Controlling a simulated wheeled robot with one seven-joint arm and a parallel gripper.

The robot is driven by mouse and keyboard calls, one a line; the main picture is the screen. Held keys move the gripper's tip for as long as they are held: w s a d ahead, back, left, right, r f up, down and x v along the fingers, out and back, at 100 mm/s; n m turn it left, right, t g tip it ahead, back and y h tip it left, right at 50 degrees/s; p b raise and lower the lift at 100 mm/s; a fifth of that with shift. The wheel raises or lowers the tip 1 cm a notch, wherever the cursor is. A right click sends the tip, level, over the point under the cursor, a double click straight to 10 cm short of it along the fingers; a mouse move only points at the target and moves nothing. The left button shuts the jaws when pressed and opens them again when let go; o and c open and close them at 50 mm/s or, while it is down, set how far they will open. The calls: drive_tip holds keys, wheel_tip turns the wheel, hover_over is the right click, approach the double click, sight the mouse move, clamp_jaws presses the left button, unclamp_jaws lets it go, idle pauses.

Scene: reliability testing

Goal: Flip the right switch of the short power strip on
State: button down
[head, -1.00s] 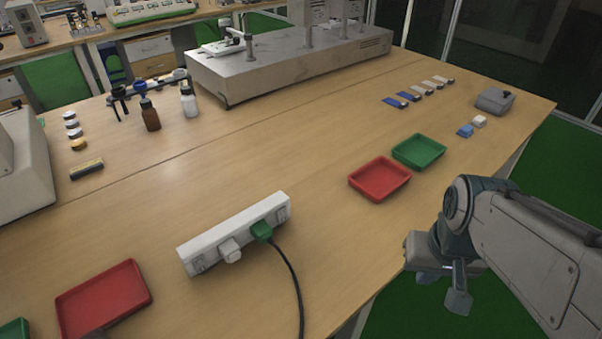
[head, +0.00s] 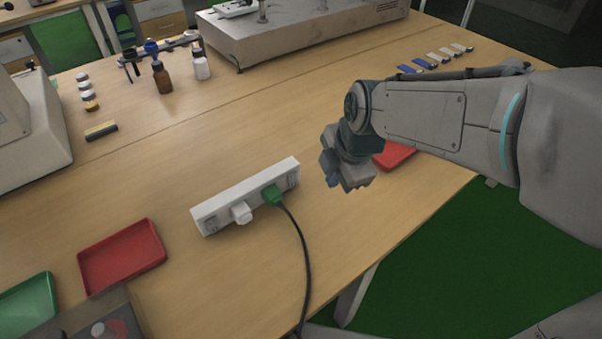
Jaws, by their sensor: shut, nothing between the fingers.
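The short white power strip (head: 228,197) lies slantwise on the wooden table near the middle of the head view. A green plug (head: 272,195) with a black cord and a white plug (head: 241,212) sit in it. The right switch (head: 293,180) is at the strip's right end, small in the view; its on or off position cannot be told. My gripper (head: 330,174) is to the right of the strip's right end, apart from it, and appears to be above the table. It is shut and empty.
A red tray (head: 122,257) and a green tray (head: 28,303) lie at the left front. Another red tray (head: 395,158) is partly hidden behind my arm. The black cord (head: 306,262) runs to the front edge. Bottles (head: 163,78) stand farther back. Table between is clear.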

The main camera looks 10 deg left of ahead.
sight(293, 180)
drive_tip(key=a+n, duration=0.2)
drive_tip(key=n, duration=0.1)
drive_tip(key=shift+w+a+r, duration=0.1)
drive_tip(key=shift+a, duration=0.2)
drive_tip(key=b+x, duration=0.1)
drive_tip(key=x, duration=0.8)
drive_tip(key=shift+a, duration=0.1)
drive_tip(key=shift+w+a+f, duration=0.3)
drive_tip(key=shift+w+a, duration=0.1)
drive_tip(key=shift+a, duration=0.15)
drive_tip(key=shift+w+a+f, duration=0.35)
drive_tip(key=shift+w+a, duration=0.1)
drive_tip(key=shift+a, duration=0.1)
drive_tip(key=shift+w+a+f, duration=0.1)
drive_tip(key=shift+w+a, duration=0.4)
